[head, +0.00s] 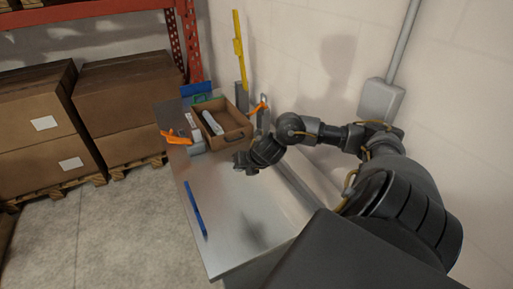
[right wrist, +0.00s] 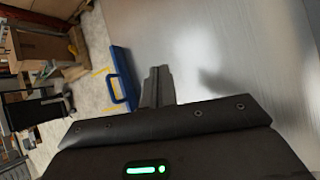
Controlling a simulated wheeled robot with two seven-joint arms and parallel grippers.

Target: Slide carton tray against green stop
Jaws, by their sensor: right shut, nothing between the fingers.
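The carton tray (head: 237,135) is a brown open box at the far end of the metal bench, with a white item (head: 212,122) inside. The green stop (head: 206,98) shows just behind the tray's far side; I cannot tell whether they touch. My right gripper (head: 241,163) is shut and empty, close to the tray's near side; contact cannot be made out. Its closed fingers also show in the right wrist view (right wrist: 157,88), over bare metal. My left gripper is in neither view.
A blue bar (head: 195,209) lies along the bench's left edge. Orange parts (head: 176,137) and (head: 259,106) flank the tray. A yellow post (head: 239,55) stands behind, near the wall. Stacked cartons (head: 125,95) stand left. The near bench top (head: 235,215) is clear.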

